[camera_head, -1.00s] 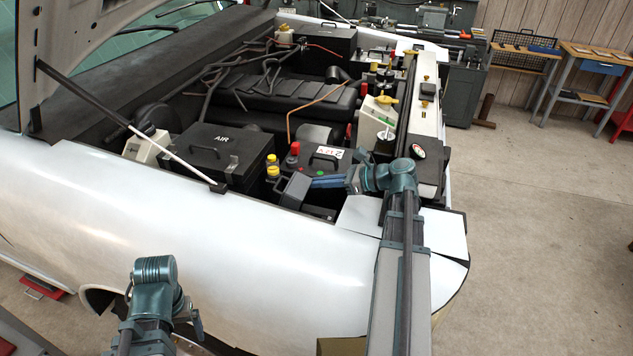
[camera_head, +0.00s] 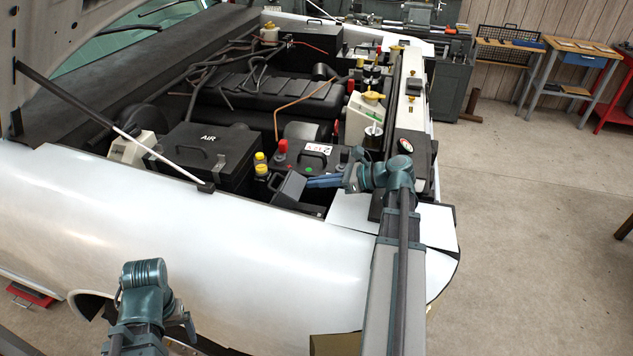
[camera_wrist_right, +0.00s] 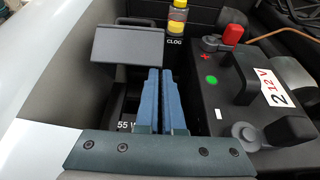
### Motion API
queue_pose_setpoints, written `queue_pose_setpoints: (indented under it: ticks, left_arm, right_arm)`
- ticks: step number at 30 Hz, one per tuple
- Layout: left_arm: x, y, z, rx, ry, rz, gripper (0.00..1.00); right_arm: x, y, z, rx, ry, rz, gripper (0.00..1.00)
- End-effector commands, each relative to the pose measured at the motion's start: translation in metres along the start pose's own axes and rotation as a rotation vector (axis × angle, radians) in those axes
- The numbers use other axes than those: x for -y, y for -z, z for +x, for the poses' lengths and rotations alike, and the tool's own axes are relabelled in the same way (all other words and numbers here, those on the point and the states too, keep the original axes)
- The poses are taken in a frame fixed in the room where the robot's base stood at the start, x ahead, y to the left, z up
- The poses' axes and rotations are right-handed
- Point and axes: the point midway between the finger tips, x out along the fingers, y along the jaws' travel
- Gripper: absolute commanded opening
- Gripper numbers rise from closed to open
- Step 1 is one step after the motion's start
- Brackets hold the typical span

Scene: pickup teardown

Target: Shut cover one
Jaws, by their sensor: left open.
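A small black lid (camera_head: 289,187) stands tilted open at the near side of the engine bay, beside the battery. It also shows in the right wrist view (camera_wrist_right: 128,45), over a dark opening with a "55" label partly hidden. I see no number on it, so I cannot tell if it is cover one. My right gripper (camera_head: 322,182) has its blue fingers side by side; they look shut with nothing between them and point at the lid's right end (camera_wrist_right: 160,78). Contact is unclear. My left gripper (camera_head: 188,322) is low beside the fender, mostly hidden by its wrist.
The battery (camera_wrist_right: 235,90) with a red terminal cap is right of my right fingers. Yellow-capped bottles (camera_wrist_right: 176,18) stand behind the lid. The AIR box (camera_head: 203,152) and a prop rod (camera_head: 160,155) are further left. The white fender (camera_head: 200,230) lies between my arms.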

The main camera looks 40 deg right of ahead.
Motion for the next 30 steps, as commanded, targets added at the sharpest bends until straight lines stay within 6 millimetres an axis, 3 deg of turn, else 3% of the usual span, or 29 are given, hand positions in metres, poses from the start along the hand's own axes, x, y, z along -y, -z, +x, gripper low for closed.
queue_pose_setpoints:
  ticks: [30]
  left_arm:
    - [-0.001,0.001,0.015,0.000,0.000,0.000,0.90]
  right_arm:
    - [-0.001,0.026,-0.023,-0.007,0.000,0.002,0.00]
